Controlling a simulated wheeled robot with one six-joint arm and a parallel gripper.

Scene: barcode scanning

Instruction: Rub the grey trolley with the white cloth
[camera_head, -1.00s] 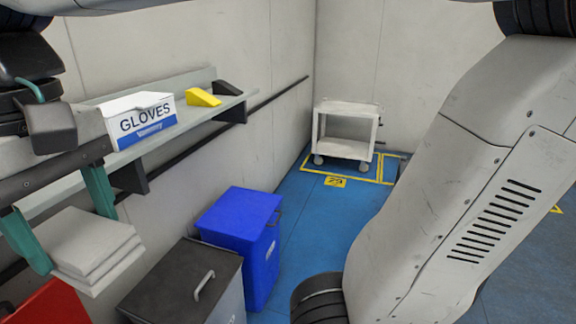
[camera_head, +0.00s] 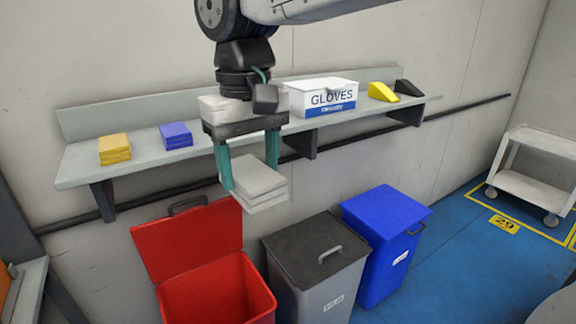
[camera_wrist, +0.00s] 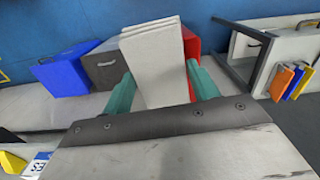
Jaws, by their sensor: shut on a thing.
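My gripper (camera_head: 252,172) has teal fingers and is shut on the white cloth (camera_head: 262,188), a folded stack. It holds the cloth in the air in front of the shelf, above the bins. In the wrist view the cloth (camera_wrist: 152,60) sits between the two teal fingers (camera_wrist: 160,88). The grey trolley (camera_head: 535,170), pale with two decks and wheels, stands on the floor at the right edge of the head view, partly cut off. My gripper is well to the left of it and apart from it.
A wall shelf (camera_head: 80,168) carries yellow cloths (camera_head: 114,148), blue cloths (camera_head: 175,135), a glove box (camera_head: 322,98) and wedges. Below stand an open red bin (camera_head: 215,290), a lidded grey bin (camera_head: 315,270) and a blue bin (camera_head: 385,240). Blue floor (camera_head: 440,270) is clear towards the trolley.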

